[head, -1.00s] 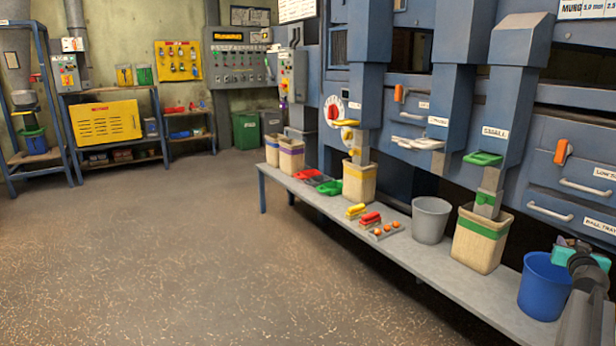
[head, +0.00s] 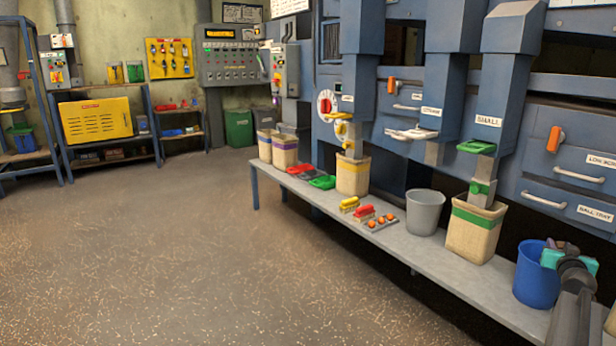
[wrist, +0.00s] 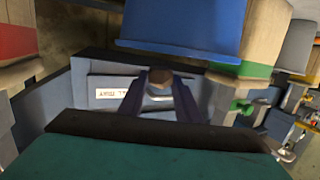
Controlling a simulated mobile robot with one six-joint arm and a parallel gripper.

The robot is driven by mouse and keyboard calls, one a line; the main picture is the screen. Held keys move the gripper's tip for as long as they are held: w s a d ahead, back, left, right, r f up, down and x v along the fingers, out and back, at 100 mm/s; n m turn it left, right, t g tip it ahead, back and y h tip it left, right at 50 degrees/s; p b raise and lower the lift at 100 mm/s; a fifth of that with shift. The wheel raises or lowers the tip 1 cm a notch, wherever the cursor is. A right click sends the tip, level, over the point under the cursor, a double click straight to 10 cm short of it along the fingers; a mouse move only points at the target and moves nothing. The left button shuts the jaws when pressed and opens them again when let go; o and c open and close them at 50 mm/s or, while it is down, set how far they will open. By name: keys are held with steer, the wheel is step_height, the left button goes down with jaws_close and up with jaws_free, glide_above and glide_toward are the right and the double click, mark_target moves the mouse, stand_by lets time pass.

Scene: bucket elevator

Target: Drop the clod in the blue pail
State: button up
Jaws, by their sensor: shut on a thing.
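The blue pail (head: 533,283) stands on the grey bench at the right of the head view. In the wrist view the blue pail (wrist: 180,28) fills the top middle, beyond my fingertips. My gripper (head: 564,247), with its teal body, is at the pail's right rim in the head view; I cannot tell from there whether it is over the opening. In the wrist view my gripper (wrist: 160,88) is shut on a small brown lump, the clod (wrist: 160,76), mostly hidden between the fingers.
A sack with a green band (head: 474,235) stands left of the pail under a spout. Blue machine drawers (head: 570,175) rise behind. The floor at left is clear.

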steer(key=o, duration=1.1)
steer(key=shift+s, duration=0.1)
steer(key=p+v, duration=0.1)
steer(key=v, duration=1.2)
steer(key=shift+s+a+p, duration=0.25)
steer(key=shift+p, duration=0.15)
